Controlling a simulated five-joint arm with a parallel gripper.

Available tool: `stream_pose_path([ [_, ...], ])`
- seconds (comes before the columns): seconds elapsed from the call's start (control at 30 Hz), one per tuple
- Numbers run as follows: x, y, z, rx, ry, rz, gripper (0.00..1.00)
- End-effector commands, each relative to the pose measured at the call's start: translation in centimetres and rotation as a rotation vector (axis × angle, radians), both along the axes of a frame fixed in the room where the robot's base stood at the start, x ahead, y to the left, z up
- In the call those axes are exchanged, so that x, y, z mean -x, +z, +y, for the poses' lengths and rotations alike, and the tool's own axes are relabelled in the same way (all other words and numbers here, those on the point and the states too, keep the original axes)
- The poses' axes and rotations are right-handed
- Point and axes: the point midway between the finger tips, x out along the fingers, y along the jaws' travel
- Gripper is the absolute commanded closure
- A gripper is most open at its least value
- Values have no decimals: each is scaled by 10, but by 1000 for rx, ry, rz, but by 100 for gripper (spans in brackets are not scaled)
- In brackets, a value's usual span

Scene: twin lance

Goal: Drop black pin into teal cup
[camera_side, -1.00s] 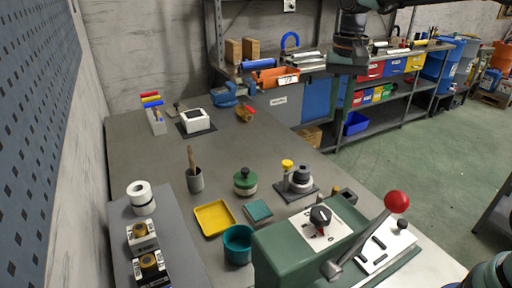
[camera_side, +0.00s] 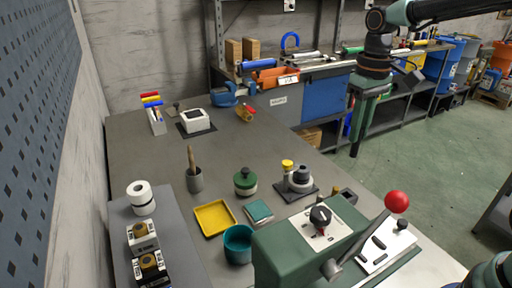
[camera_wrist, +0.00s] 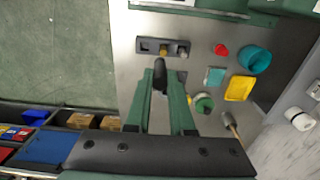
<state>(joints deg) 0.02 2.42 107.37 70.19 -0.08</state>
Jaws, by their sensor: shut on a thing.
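My gripper (camera_side: 360,126) hangs in the air at the upper right of the side view, fingers pointing down. In the wrist view its green fingers (camera_wrist: 161,84) are shut on the black pin (camera_wrist: 160,73). The pin's dark lower end (camera_side: 354,149) also shows below the fingers in the side view. The teal cup (camera_side: 238,245) stands on the bench beside the green machine, well apart from the gripper. It is at the upper right of the wrist view (camera_wrist: 256,58).
A pin block (camera_wrist: 147,46) holding a brass and a grey pin lies close by. A yellow tray (camera_side: 214,217), a teal pad (camera_side: 258,211), a green-lidded jar (camera_side: 245,181) and a brush pot (camera_side: 195,180) stand near the cup. The green machine's red-knobbed lever (camera_side: 397,202) rises in front.

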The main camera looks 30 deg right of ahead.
Motion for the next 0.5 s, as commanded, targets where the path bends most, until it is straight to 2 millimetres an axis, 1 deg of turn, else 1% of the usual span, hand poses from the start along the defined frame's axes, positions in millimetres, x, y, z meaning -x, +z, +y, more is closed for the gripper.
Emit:
stream_pose_path([
  [0.07,-1,0,1,0,0,0,100],
  [0.17,-5,-3,11,0,4,1,100],
  [0.27,-13,-11,33,0,8,4,100],
  [0.37,-24,-22,68,1,12,5,100],
  [0.4,-28,-28,85,1,13,6,100],
  [0.47,-32,-37,111,1,13,5,100],
  [0.5,-33,-42,127,2,12,5,100],
])
